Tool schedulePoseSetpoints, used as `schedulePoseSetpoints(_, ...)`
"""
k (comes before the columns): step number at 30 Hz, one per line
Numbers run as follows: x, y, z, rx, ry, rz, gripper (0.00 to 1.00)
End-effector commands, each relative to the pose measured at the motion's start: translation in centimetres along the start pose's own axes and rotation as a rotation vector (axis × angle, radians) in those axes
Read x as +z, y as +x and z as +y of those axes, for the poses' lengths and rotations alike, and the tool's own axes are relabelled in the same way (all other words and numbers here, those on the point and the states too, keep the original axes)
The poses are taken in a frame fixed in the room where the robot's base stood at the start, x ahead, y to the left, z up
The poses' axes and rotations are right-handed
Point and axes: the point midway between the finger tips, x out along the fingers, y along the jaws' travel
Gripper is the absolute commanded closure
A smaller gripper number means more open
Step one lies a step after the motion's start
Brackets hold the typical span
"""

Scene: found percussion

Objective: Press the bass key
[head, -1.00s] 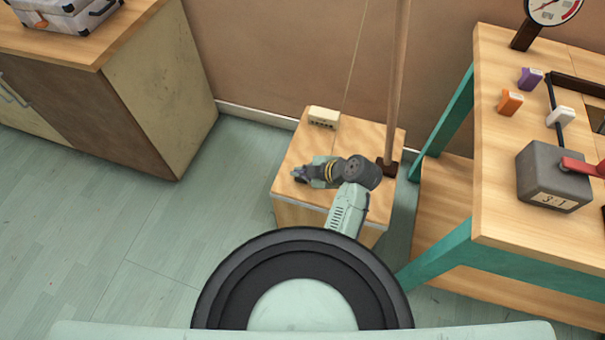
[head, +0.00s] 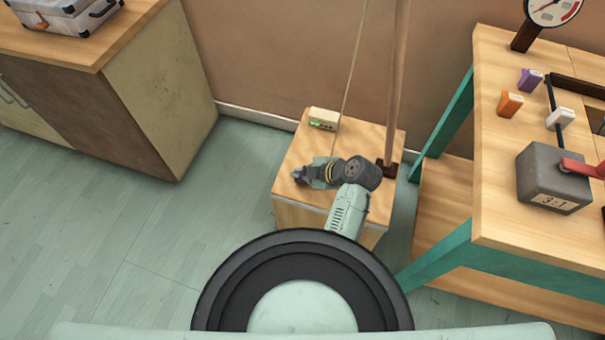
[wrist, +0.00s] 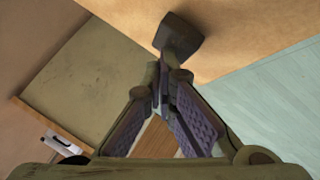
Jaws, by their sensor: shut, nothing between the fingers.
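My gripper (head: 299,175) is low over the left edge of a wooden box (head: 352,139) in the head view. In the wrist view my gripper (wrist: 163,88) has its fingertips together with nothing between them. A dark block (wrist: 180,38), which looks like the bass key, is right at the fingertips against the wood. Whether the tips touch it I cannot tell. In the head view my gripper hides that spot. A small cream unit (head: 323,118) at the back of the box shows green lights.
A pole (head: 396,85) stands in a dark foot on the box's right, with a string beside it. A workbench (head: 500,220) with a grey lever box (head: 548,180) is at right. A cabinet (head: 165,80) with a case is at left. Floor between cabinet and box is clear.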

Motion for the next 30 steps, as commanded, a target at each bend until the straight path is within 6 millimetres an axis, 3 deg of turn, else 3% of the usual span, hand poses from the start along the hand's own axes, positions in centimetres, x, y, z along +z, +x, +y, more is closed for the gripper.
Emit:
schedulePoseSetpoints(17, -0.7, -1.0, 0.7, 0.001, -0.001, 0.0, 1.0)
schedulePoseSetpoints(30, -2.9, -3.9, 2.9, 0.001, -0.002, 0.0, 1.0)
